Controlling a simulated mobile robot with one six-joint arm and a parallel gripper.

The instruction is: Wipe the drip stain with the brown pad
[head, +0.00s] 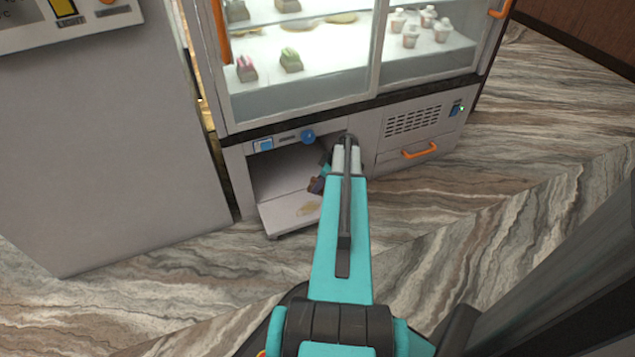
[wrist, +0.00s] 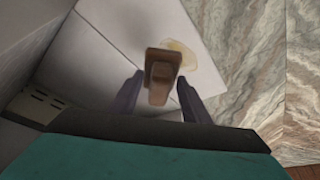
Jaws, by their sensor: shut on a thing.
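My gripper (wrist: 159,80) is shut on the brown pad (wrist: 164,56), which sits between its two dark fingers in the wrist view. In the head view the pad (head: 316,185) shows at the open compartment low in the display counter, beside my arm. The drip stain (head: 307,209) is a pale tan patch on the compartment's white floor, near its front edge. In the wrist view the stain (wrist: 183,57) shows just beyond and right of the pad, which hides part of it. I cannot tell whether the pad touches the floor.
The compartment's white floor (head: 275,212) ends at a front edge above the marbled floor (head: 440,235). A blue knob (head: 308,136) is above the opening. An orange handle (head: 420,151) is on the panel to the right. A grey cabinet (head: 105,140) stands at left.

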